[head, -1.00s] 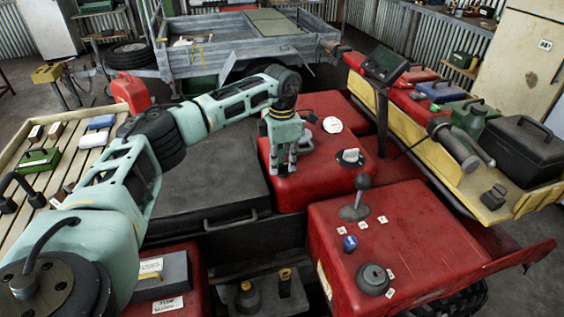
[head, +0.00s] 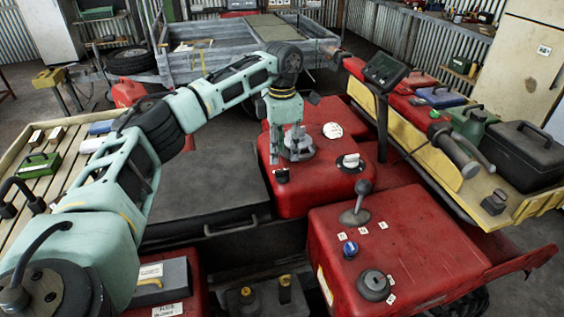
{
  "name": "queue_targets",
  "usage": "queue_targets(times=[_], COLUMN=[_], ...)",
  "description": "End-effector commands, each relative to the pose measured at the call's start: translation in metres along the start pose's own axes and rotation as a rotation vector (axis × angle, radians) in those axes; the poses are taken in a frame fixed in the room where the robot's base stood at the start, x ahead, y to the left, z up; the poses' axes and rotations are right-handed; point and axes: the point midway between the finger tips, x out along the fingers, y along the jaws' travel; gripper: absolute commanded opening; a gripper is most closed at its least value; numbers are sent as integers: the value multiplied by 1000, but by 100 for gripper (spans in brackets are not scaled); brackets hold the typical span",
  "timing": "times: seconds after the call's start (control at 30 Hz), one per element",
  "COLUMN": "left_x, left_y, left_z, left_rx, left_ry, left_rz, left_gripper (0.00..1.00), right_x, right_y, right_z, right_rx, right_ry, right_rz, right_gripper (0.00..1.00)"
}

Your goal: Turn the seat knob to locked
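Several knobs sit on the red quad body. A small black knob (head: 282,175) is at the left edge of the rear red panel (head: 310,190), and a white-topped knob (head: 350,162) is further right. A round white cap or dial (head: 332,130) lies behind them. I cannot tell for sure which is the seat knob, and labels are too small to read. My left gripper (head: 285,153) points down above the panel, behind the black knob and apart from it. Its fingers look spread and empty, beside or in front of a grey round fitting (head: 299,151). My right gripper is out of view.
A lever (head: 362,195), a blue knob (head: 350,248) and a dark round knob (head: 374,284) stand on the front red panel (head: 430,235). A dark display on a post (head: 384,69) rises at the right. The black seat-like slab (head: 200,187) is clear on top.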

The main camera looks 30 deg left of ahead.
Motion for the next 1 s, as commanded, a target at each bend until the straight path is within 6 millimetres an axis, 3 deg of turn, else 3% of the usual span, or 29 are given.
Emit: queue_targets(times=[0.1, 0.3, 1.0], left_x=[-25, -47, -52], left_y=[0, 0, 0], left_z=[1, 1, 0], left_rx=[1, 2, 1], left_ry=[-4, -1, 0], left_rz=[1, -1, -1], left_gripper=[29, 29, 29], right_x=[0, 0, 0], right_y=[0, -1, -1], right_z=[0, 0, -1], right_rx=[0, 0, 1], right_ry=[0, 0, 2], right_rz=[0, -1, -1], right_gripper=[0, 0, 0])
